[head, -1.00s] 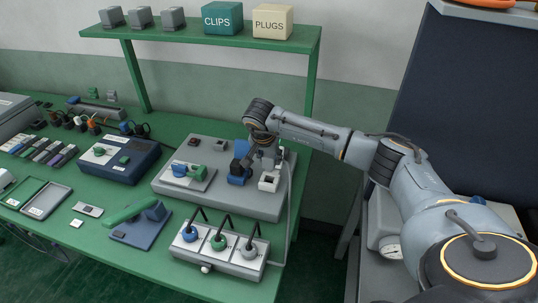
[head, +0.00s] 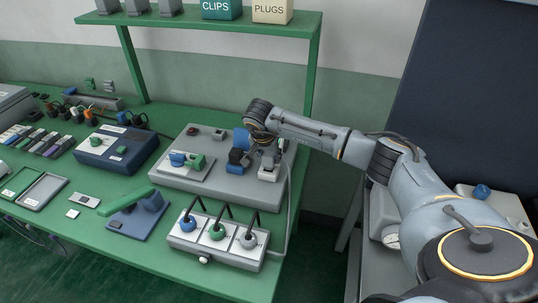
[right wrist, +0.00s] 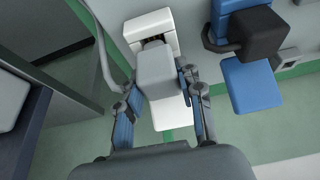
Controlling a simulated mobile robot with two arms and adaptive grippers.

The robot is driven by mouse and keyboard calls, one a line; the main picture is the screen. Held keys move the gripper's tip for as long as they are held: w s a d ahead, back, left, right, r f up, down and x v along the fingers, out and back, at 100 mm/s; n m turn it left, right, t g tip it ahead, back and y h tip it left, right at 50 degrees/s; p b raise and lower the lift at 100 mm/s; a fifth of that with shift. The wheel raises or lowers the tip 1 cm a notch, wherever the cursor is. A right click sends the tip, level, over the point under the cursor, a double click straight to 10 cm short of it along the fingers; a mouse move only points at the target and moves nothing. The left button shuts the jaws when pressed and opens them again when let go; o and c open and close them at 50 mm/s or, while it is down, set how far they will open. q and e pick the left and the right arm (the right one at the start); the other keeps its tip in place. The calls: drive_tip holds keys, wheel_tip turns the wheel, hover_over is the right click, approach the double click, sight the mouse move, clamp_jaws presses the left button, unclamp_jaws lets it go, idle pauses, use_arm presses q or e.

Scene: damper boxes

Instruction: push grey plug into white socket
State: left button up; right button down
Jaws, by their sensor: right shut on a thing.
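The grey plug (right wrist: 156,74) is between the fingers of my right gripper (right wrist: 160,95) in the right wrist view. The gripper is shut on it. The plug's far end is at the white socket (right wrist: 149,24), lined up with its opening. A narrow dark gap shows between them, and I cannot tell how deep the plug sits. In the head view the white socket (head: 268,173) is at the right of the grey panel (head: 222,182), with my right gripper (head: 264,148) just above and behind it. The plug is hard to make out there. My left gripper is not in view.
A blue socket with a dark block (right wrist: 262,35) and a blue plate (right wrist: 250,84) is close beside the gripper. A cable (right wrist: 100,45) hangs by the panel. A box with three round plugs (head: 216,242) stands in front. A green shelf (head: 200,24) is overhead.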

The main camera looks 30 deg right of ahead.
drive_tip(key=shift+s+f+b, duration=0.1)
drive_tip(key=shift+f+b, duration=0.7)
drive_tip(key=shift+f, duration=0.25)
drive_tip(key=c, duration=0.8)
unclamp_jaws()
drive_tip(key=shift+r, duration=0.2)
drive_tip(key=v, duration=1.1)
drive_tip(key=shift+a+r, duration=0.15)
drive_tip(key=shift+r, duration=0.1)
